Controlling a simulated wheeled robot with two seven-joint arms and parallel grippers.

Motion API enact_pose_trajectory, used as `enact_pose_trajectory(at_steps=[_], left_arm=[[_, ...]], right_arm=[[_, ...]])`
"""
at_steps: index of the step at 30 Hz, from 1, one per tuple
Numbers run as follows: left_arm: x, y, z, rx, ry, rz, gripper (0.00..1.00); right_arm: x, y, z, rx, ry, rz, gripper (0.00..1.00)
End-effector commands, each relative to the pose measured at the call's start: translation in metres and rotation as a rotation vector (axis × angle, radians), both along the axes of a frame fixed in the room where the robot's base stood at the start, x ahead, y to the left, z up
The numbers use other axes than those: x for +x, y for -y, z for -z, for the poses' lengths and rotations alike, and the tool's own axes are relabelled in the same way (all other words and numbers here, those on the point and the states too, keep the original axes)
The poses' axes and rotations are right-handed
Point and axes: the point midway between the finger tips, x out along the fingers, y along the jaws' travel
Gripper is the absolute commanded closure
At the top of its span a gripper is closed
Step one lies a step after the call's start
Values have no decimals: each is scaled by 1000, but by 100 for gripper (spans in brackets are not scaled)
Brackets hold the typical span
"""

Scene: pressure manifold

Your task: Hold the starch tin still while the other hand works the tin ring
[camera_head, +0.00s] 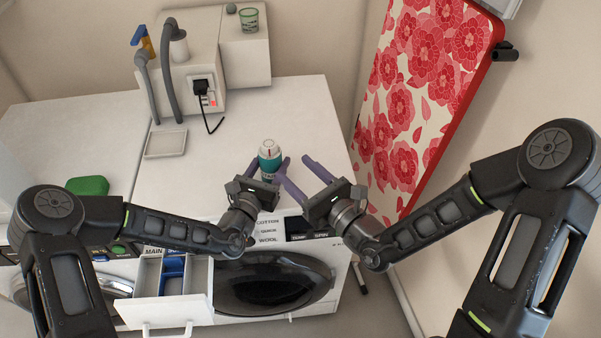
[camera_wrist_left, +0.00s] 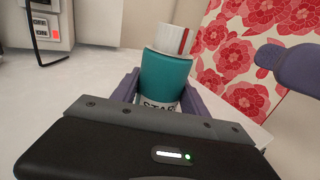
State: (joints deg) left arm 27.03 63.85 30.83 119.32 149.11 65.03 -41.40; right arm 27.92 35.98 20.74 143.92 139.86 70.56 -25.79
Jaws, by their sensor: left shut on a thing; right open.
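The starch tin (camera_head: 269,161) is a teal can with a white top, standing on the white washer top near its front edge. In the left wrist view the tin (camera_wrist_left: 166,75) fills the space between the purple fingers, with part of its label showing. The tin ring, a white band with a red mark (camera_wrist_left: 174,38), is at its top. My left gripper (camera_head: 266,172) is shut on the tin's body, below the ring. My right gripper (camera_head: 297,176) is open and empty, just right of the tin. One right finger (camera_wrist_left: 285,65) shows beside the tin in the left wrist view.
A white tray (camera_head: 166,143) and a white unit with hoses and a black plug (camera_head: 201,88) stand behind on the left. A floral ironing board (camera_head: 420,95) leans at the right. A detergent drawer (camera_head: 172,290) is open below. The washer top around the tin is clear.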

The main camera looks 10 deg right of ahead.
Motion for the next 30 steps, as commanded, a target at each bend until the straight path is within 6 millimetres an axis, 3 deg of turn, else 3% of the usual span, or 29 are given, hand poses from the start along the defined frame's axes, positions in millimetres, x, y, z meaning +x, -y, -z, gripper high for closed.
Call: enact_pose_trajectory(at_steps=[14, 15, 23, 30], left_arm=[[0, 0, 2, 1, -4, 0, 93], [0, 0, 2, 1, -4, 0, 45], [0, 0, 1, 0, -1, 0, 24], [0, 0, 0, 0, 0, 0, 23]], right_arm=[[-6, 4, 0, 1, -1, 0, 44], [-6, 4, 0, 1, -1, 0, 44], [-6, 4, 0, 1, -1, 0, 44], [-6, 4, 0, 1, -1, 0, 44]])
